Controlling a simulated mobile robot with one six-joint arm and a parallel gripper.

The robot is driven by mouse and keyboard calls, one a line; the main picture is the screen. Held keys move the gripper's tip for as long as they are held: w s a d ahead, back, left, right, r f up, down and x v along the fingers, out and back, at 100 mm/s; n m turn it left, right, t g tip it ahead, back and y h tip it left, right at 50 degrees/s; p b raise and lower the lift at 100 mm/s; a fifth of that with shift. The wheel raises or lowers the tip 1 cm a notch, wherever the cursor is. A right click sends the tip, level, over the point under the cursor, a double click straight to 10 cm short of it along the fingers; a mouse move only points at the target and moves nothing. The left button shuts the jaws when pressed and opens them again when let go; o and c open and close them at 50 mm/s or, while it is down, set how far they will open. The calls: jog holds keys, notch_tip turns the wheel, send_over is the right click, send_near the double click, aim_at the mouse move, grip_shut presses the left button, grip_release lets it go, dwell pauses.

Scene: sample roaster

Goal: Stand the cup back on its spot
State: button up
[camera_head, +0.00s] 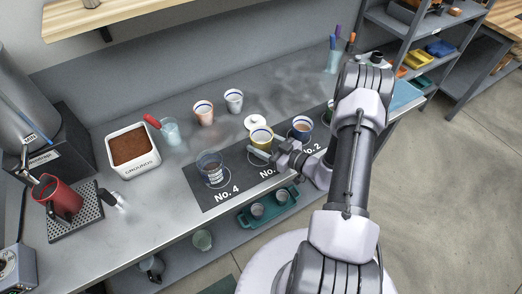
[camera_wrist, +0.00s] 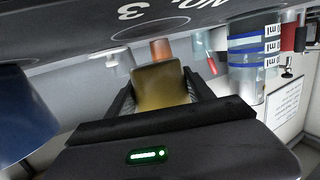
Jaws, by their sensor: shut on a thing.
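My gripper (camera_head: 268,151) is shut on a yellow cup (camera_head: 261,136) with a pale, blue-lined rim. In the wrist view the cup (camera_wrist: 158,86) sits between the two fingers (camera_wrist: 160,92). A bare ring (camera_wrist: 150,29) marked 3 shows on the dark mat beyond the cup. In the head view the cup is over the No. 3 part of the mat (camera_head: 204,192), and my gripper partly covers that area. The cup looks upright and just clear of the mat; the exact gap is hard to tell.
A clear glass (camera_head: 211,168) stands on No. 4 and a blue cup (camera_head: 301,127) by No. 2, either side of the held cup. A grounds box (camera_head: 131,150) is left. A teal tray (camera_head: 268,209) sits below.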

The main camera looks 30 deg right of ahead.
aim_at(261, 148)
notch_tip(261, 148, down, 3)
jog(key=shift+w+f+b, duration=0.1)
jog(key=shift+f+b, duration=0.1)
jog(key=shift+b, duration=0.65)
jog(key=shift+a, duration=0.1)
jog(key=shift+f, duration=0.2)
jog(key=o, duration=1.8)
jog(key=shift+c, duration=0.2)
